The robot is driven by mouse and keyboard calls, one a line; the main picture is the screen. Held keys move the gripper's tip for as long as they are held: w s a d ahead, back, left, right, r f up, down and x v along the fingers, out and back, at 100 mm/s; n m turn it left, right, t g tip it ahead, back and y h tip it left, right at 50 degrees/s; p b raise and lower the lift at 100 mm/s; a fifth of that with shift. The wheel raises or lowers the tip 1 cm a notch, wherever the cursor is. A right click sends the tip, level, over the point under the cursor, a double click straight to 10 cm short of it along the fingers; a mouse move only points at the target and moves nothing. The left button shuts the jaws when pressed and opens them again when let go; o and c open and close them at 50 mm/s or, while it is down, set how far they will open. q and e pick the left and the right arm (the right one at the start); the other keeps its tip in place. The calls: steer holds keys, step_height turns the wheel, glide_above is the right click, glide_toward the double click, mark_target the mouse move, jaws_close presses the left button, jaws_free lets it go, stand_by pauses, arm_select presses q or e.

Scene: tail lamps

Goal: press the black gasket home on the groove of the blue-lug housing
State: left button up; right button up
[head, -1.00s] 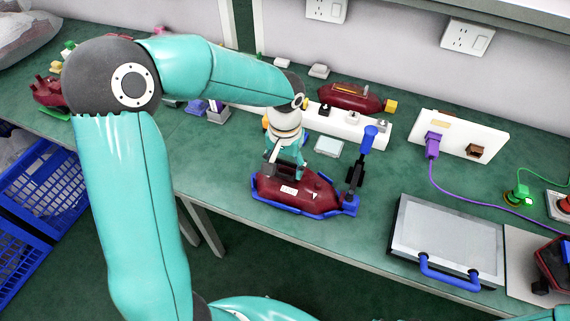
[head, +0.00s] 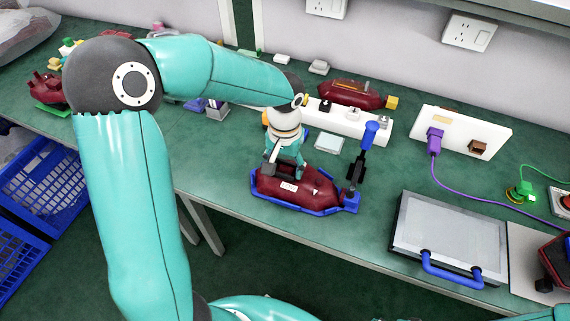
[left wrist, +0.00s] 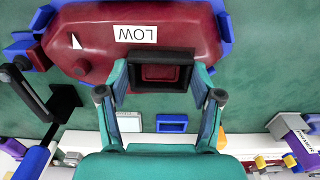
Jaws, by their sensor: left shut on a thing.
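The dark red housing (head: 325,195) lies in a blue cradle (head: 296,208) at the bench's front, with a blue lug (head: 350,201) at its right end. In the left wrist view the housing (left wrist: 190,20) bears a LOW label. My left gripper (left wrist: 161,80) is shut on the black gasket (left wrist: 162,56), a rectangular frame, with one finger at each side. Dark red shows through the gasket's opening. The gasket is over the housing near one long edge; whether it touches or sits in the groove I cannot tell. My right gripper is not in view.
A clamp with a blue handle (head: 368,136) stands at the cradle's right end. Behind are a white block (head: 345,122) and another red housing with a yellow end (head: 350,94). A grey lidded case (head: 447,238) stands to the right.

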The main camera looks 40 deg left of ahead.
arm_select(q)
steer(key=o, duration=1.1)
steer(key=shift+o, duration=0.2)
step_height(320, 180, up, 12)
steer(key=shift+f, duration=0.1)
